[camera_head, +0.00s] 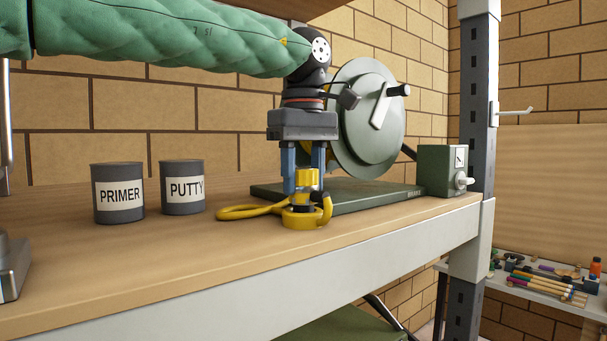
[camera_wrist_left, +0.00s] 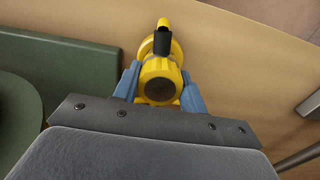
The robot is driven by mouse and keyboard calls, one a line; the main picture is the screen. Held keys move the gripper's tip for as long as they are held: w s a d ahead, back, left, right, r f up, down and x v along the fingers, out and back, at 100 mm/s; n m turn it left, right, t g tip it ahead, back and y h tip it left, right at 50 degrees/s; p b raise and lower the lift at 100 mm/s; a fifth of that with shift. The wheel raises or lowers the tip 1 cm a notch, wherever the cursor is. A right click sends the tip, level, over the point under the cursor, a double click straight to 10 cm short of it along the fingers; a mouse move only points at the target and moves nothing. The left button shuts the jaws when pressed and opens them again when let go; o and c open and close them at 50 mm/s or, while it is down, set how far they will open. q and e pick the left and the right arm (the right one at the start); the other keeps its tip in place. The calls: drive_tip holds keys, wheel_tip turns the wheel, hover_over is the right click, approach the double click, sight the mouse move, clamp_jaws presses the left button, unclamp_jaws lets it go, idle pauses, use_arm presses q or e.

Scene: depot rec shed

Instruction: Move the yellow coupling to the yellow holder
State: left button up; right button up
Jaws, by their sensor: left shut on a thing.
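The yellow coupling (camera_head: 307,179) stands upright between the blue fingers of my left gripper (camera_head: 304,187), which is shut on it. In the left wrist view the coupling (camera_wrist_left: 159,70) shows its dark round end between the fingertips. Directly below it in the head view is a round yellow piece (camera_head: 303,219) with a hooked part at its right, which looks like the yellow holder. I cannot tell whether the coupling is seated in it or just above it. My right gripper is not in view.
A yellow hose loop (camera_head: 248,211) lies left of the coupling. A green base plate (camera_head: 375,197) with a large grey-green disc (camera_head: 368,135) and a small green box (camera_head: 440,170) stand behind and right. PRIMER (camera_head: 118,193) and PUTTY (camera_head: 182,188) tins stand left. The shelf's front edge is close.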

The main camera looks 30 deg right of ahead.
use_arm(q)
drive_tip(key=shift+f, duration=0.15)
drive_tip(key=o, duration=1.1)
drive_tip(key=shift+c, duration=0.2)
drive_tip(key=shift+r, duration=0.45)
wheel_tip(320, 180, up, 2)
drive_tip(key=shift+r+p, duration=0.2)
drive_tip(key=shift+p, duration=0.85)
wheel_tip(320, 180, up, 3)
drive_tip(key=shift+r+b, duration=0.1)
drive_tip(key=shift+b, duration=0.2)
drive_tip(key=shift+r, duration=0.65)
